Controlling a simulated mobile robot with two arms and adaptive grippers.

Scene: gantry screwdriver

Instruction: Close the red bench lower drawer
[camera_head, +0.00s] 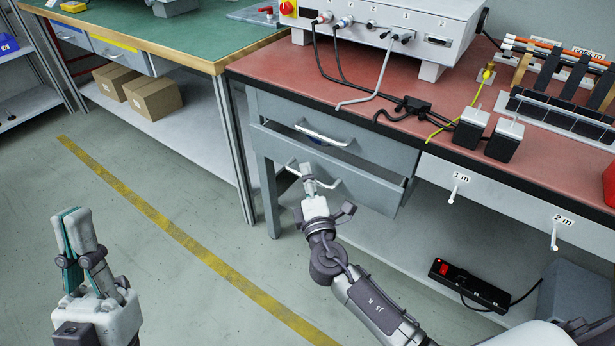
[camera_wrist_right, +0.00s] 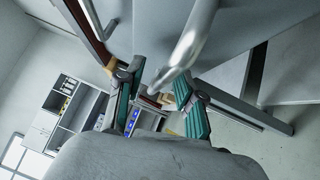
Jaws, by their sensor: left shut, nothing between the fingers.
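The red bench (camera_head: 400,100) has two grey drawers under its left end. The lower drawer (camera_head: 375,187) stands partly pulled out, its front ahead of the upper drawer (camera_head: 283,108). Its pale bar handle (camera_head: 292,166) is partly hidden by my right gripper (camera_head: 309,180), which is at the handle. In the right wrist view the handle (camera_wrist_right: 190,40) reaches down between the spread fingers of my right gripper (camera_wrist_right: 158,70), with space visible beside it; contact is unclear. My left gripper (camera_head: 75,214) is shut and empty over the floor at lower left, apart from the bench.
A green-topped bench (camera_head: 190,35) stands at the left, with cardboard boxes (camera_head: 152,95) on its shelf. A power strip (camera_head: 470,285) lies under the red bench. Small hooks protrude from the panel right of the drawers. The floor left of the drawers is clear.

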